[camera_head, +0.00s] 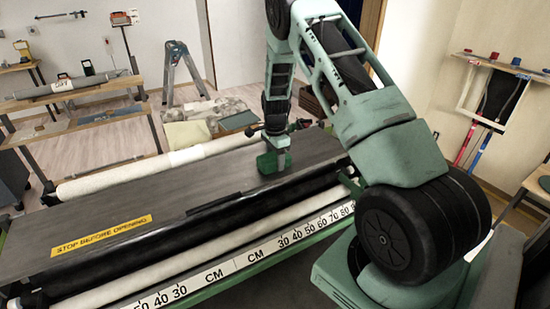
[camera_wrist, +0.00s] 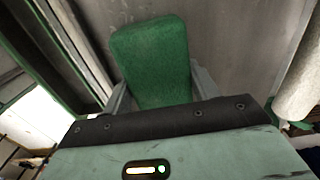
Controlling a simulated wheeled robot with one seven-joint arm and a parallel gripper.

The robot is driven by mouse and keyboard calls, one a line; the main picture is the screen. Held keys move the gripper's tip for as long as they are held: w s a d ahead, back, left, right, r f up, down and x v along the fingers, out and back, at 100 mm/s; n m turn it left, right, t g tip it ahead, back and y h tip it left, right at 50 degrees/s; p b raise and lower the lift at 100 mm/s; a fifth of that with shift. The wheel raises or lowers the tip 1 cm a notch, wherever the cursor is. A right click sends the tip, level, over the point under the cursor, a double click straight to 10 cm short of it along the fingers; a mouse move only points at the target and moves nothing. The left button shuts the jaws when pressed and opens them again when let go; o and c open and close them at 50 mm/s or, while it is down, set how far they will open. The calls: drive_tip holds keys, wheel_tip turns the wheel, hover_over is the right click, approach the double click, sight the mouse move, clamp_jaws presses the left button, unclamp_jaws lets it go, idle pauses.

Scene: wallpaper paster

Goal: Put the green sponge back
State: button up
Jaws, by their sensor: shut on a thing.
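The green sponge (camera_wrist: 152,62) is between the two fingers of my gripper (camera_wrist: 155,95) in the wrist view, and the fingers touch its sides. In the head view my gripper (camera_head: 272,160) points down over the grey top of the pasting machine (camera_head: 160,187), with the green sponge (camera_head: 267,163) at its tip. The sponge is at or just above this surface; I cannot tell whether it touches.
A yellow "STOP BEFORE OPENING" label (camera_head: 101,235) lies on the machine top. White rolls (camera_head: 150,168) and a centimetre scale (camera_head: 260,253) run along its sides. Behind stand a bench (camera_head: 75,98) with a grey roll and a stepladder (camera_head: 182,70). The left of the machine top is clear.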

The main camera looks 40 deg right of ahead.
drive_tip(key=shift+f, duration=0.2)
drive_tip(key=o, duration=1)
drive_tip(key=shift+r+p, duration=0.35)
drive_tip(key=shift+r, duration=0.25)
drive_tip(key=shift+w+r+b, duration=0.1)
drive_tip(key=shift+r+b, duration=0.2)
drive_tip(key=shift+b, duration=0.2)
drive_tip(key=r+b, duration=0.1)
drive_tip(key=r, duration=0.4)
drive_tip(key=r+b, duration=0.2)
drive_tip(key=r, duration=0.4)
drive_tip(key=r+b, duration=0.2)
drive_tip(key=r, duration=0.3)
drive_tip(key=shift+s+d+r, duration=0.25)
drive_tip(key=shift+s, duration=0.15)
